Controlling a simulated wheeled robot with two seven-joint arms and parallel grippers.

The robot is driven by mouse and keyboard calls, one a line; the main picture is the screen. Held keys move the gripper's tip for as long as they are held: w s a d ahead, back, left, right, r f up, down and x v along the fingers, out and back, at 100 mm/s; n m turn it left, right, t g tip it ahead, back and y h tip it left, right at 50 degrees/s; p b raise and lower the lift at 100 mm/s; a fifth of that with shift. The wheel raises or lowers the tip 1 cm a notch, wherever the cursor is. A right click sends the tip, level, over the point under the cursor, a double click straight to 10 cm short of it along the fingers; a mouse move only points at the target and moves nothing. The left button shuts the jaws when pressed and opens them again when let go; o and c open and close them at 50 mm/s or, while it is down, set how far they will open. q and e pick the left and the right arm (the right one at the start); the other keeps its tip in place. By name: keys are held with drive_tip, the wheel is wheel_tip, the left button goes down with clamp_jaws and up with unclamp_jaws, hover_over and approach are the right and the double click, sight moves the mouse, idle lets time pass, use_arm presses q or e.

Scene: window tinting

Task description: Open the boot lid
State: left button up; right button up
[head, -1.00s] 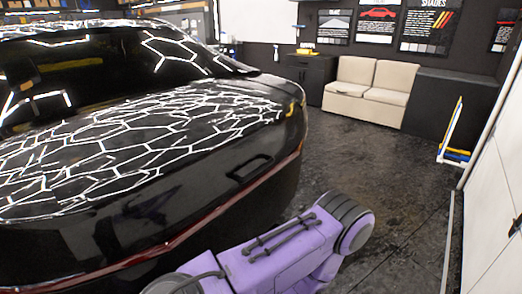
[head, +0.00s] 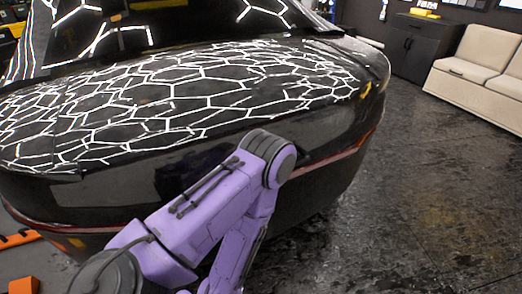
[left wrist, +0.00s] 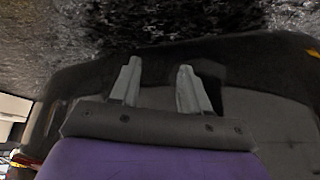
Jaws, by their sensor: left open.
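The black car (head: 60,197) fills the left and middle of the head view, its lid (head: 190,100) closed and covered in hexagonal light reflections. My purple left arm crosses in front of the car's end panel and hides part of it, and the handle is not visible there. My left gripper (left wrist: 158,87) shows in the left wrist view, with two grey fingers apart and nothing between them. Behind the fingers is a dark car panel (left wrist: 275,115), with a darker patch by the right finger. I cannot tell whether the fingers touch it. My right gripper is not in view.
Dark speckled floor (head: 420,200) is open to the right of the car. A beige sofa (head: 480,75) and a black cabinet (head: 410,48) stand at the back right. Orange pieces (head: 22,238) lie at the lower left.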

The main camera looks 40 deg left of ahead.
use_arm(q)
drive_tip(key=w+d+r+n+t+y, duration=0.15)
drive_tip(key=w+r+n, duration=0.3)
drive_tip(key=w, duration=0.45)
drive_tip(key=w+r+n+t+y, duration=0.25)
drive_tip(key=w+r, duration=0.25)
drive_tip(key=w, duration=0.4)
drive_tip(key=w+d+r+n+g+y, duration=0.1)
drive_tip(key=w+d+r+n+y, duration=0.1)
drive_tip(key=r+n, duration=0.45)
drive_tip(key=w+d+r+n+y+p, duration=0.1)
drive_tip(key=w+d+r+n+y, duration=0.15)
drive_tip(key=r+n, duration=0.35)
drive_tip(key=w+d+r+n+g+y, duration=0.1)
drive_tip(key=r+n+y, duration=0.25)
drive_tip(key=r, duration=0.35)
drive_tip(key=shift+n+h, duration=0.5)
drive_tip(key=shift+h, duration=0.1)
drive_tip(key=p+x, duration=0.2)
drive_tip(key=x, duration=0.7)
drive_tip(key=shift+w+a, duration=0.1)
drive_tip(key=shift+w, duration=0.15)
drive_tip(key=shift+w+a+f, duration=0.15)
drive_tip(key=shift+a, duration=0.35)
drive_tip(key=shift+d, duration=0.15)
clamp_jaws()
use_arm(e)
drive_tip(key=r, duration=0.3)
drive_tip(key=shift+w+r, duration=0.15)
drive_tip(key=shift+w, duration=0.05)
